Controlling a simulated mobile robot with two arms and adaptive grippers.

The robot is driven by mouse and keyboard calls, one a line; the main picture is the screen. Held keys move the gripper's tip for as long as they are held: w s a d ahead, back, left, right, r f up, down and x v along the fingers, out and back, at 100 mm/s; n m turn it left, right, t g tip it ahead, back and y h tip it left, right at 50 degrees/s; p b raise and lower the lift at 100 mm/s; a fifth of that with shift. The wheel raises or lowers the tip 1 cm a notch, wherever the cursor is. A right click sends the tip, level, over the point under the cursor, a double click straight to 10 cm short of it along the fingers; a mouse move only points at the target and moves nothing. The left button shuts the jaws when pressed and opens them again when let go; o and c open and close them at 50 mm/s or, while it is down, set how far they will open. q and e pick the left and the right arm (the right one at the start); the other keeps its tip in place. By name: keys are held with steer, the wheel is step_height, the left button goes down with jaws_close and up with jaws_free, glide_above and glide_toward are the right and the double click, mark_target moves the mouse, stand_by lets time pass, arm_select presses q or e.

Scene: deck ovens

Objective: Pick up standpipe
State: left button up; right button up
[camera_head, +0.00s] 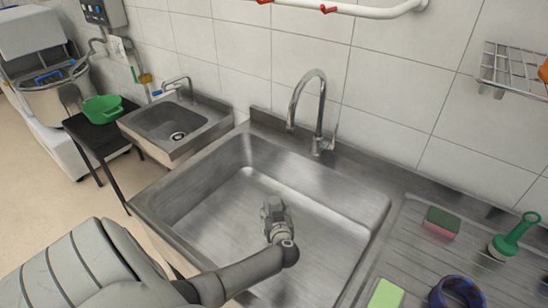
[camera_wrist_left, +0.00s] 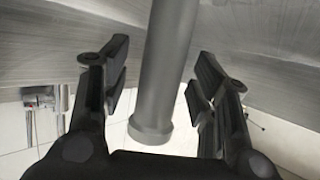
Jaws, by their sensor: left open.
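The standpipe (camera_wrist_left: 168,62) is a plain grey cylinder with a thicker rim at one end. In the left wrist view it runs from the top edge to the middle of the picture, between my fingers. My left gripper (camera_wrist_left: 163,75) is open, one finger on each side of the pipe, with gaps visible on both sides. In the head view my left gripper (camera_head: 272,208) is over the large steel sink basin (camera_head: 205,215). I cannot make out the standpipe there; my gripper and arm likely cover it. My right gripper is not in view.
A curved tap (camera_head: 318,105) stands behind the basin. The drainboard (camera_head: 415,240) at right holds a sponge (camera_head: 442,222), a green brush (camera_head: 510,240) and a dark blue round item (camera_head: 456,292). A small sink (camera_head: 172,122) and a green bowl (camera_head: 103,108) are at left.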

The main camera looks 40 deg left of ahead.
arm_select(q)
steer(key=shift+w+a, duration=0.1)
steer(key=shift+w, duration=0.05)
jaws_close()
stand_by(0.4)
